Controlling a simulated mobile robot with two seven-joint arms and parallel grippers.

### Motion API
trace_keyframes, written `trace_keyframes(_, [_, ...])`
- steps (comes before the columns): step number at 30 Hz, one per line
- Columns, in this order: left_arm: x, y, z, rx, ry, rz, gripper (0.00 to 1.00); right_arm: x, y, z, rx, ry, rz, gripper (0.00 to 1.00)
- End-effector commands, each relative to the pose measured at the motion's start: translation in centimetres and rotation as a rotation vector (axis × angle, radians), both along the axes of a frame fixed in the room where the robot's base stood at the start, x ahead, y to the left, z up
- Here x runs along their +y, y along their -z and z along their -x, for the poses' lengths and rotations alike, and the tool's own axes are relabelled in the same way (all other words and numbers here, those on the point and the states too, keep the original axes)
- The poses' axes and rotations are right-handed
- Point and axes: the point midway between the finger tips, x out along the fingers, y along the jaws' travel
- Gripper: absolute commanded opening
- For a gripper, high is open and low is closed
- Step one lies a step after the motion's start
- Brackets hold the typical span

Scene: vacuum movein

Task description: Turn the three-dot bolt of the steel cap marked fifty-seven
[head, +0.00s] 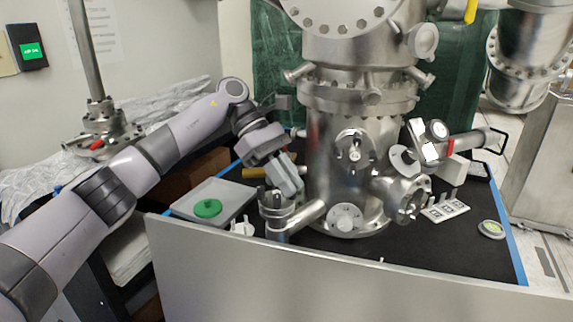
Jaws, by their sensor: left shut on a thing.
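My left arm comes in from the left, and its gripper (290,192) points down at the small upright port (277,222) at the front left of the steel chamber. The fingers are shut at the port's top rim, on what seems to be one of its upright bolts; the fingers hide most of it. Other upright bolts (264,192) stand around the rim. The port's top is probably the steel cap, but neither the number fifty-seven nor any dots can be read. My right gripper is not in view.
The large steel chamber (330,150) stands close right of my left gripper. A grey tray (232,194) with a green disc (207,208) lies to the left. A white block with several pegs (445,211) and a round lidded item (491,229) lie at the right. A raised metal panel (330,285) runs along the front.

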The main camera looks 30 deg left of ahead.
Motion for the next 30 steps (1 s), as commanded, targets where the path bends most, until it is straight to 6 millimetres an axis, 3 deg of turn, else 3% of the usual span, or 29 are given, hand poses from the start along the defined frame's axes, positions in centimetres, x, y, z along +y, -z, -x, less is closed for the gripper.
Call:
trace_keyframes(9, [-0.06, -0.11, -0.18, -0.001, 0.145, -0.002, 0.00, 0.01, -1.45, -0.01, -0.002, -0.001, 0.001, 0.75])
trace_keyframes(27, [-0.05, 0.09, -0.19, -0.001, 0.183, -0.003, 0.00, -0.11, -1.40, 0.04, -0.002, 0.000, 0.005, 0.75])
trace_keyframes(28, [-0.05, 0.09, -0.19, -0.001, 0.182, -0.003, 0.21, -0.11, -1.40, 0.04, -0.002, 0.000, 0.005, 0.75])
trace_keyframes(30, [-0.05, 0.09, -0.19, -0.001, 0.182, -0.003, 0.26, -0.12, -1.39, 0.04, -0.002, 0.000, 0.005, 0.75])
